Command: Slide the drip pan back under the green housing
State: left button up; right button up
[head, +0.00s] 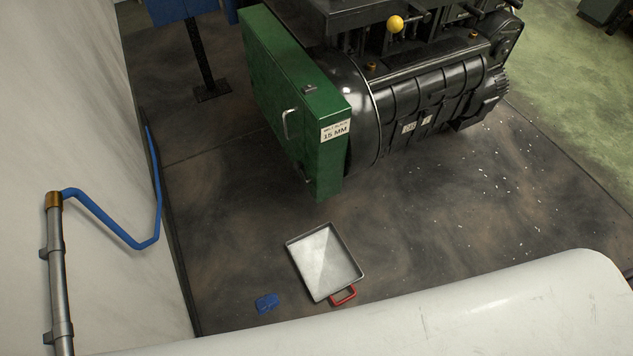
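The drip pan (325,262) is a shallow, pale, square tray with a dark rim. It lies on the dark floor in the head view, turned slightly, with a red handle (344,295) at its near side. The green housing (292,100) is a tall, flat box on the front of the black machine, with a small handle and a "15 MM" label. The pan is in front of the housing, apart from it, with bare floor between them. Neither of my grippers shows in this view.
A blue cloth or block (267,303) lies just left of the pan's near edge. A blue hose (120,232) runs from a grey pipe (58,270) along the pale wall at left. A large white rounded surface (450,310) crosses the front. Small pale chips dot the floor at right.

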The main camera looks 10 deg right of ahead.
aim_at(324, 263)
jog(key=k+l, duration=0.65)
jog(key=k, duration=0.15)
